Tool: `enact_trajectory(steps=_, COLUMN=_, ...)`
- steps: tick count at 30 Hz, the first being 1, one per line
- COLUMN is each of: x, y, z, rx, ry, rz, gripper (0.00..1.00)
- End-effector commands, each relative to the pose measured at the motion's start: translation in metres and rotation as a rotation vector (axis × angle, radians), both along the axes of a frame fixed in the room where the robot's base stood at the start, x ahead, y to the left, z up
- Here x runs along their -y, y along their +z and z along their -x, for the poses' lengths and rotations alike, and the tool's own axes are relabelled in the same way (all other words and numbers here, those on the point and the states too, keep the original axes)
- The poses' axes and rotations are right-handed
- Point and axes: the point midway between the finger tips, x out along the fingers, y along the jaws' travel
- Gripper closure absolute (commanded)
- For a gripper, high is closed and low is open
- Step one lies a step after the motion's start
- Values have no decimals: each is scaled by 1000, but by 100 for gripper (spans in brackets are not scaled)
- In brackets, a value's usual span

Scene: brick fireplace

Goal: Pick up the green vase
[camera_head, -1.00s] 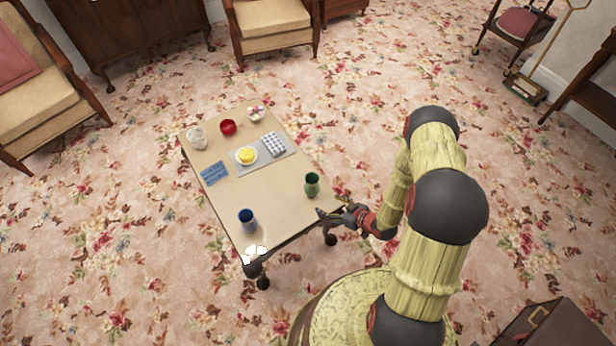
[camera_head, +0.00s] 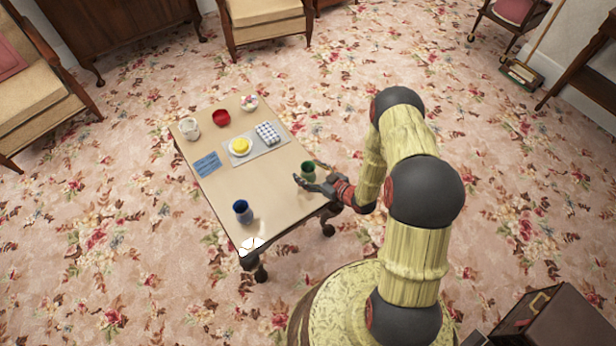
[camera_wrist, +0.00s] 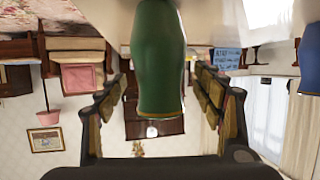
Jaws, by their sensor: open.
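The green vase (camera_head: 308,169) stands upright near the right edge of the small table (camera_head: 262,191). My gripper (camera_head: 308,176) is open at the vase, with its fingers reaching toward it over the table's right side. In the wrist view, which looks upside down, the green vase (camera_wrist: 160,60) fills the upper middle. It lies between the two open fingers of my gripper (camera_wrist: 163,105), with space showing on both sides.
A grey tray (camera_head: 258,152) with a yellow item (camera_head: 240,146), a red bowl (camera_head: 221,118), a white mug (camera_head: 190,128) and a blue card (camera_head: 207,164) are farther back. The table's middle is clear.

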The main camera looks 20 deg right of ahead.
Motion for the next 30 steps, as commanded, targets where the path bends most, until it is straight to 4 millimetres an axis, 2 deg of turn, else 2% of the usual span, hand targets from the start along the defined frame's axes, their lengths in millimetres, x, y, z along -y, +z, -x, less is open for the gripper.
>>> enact_trajectory(steps=7, x=-1, y=0, z=-2, rx=0, ry=0, rz=1, gripper=32)
enact_trajectory(steps=30, x=-1, y=0, z=-2, rx=0, ry=0, rz=1, gripper=76)
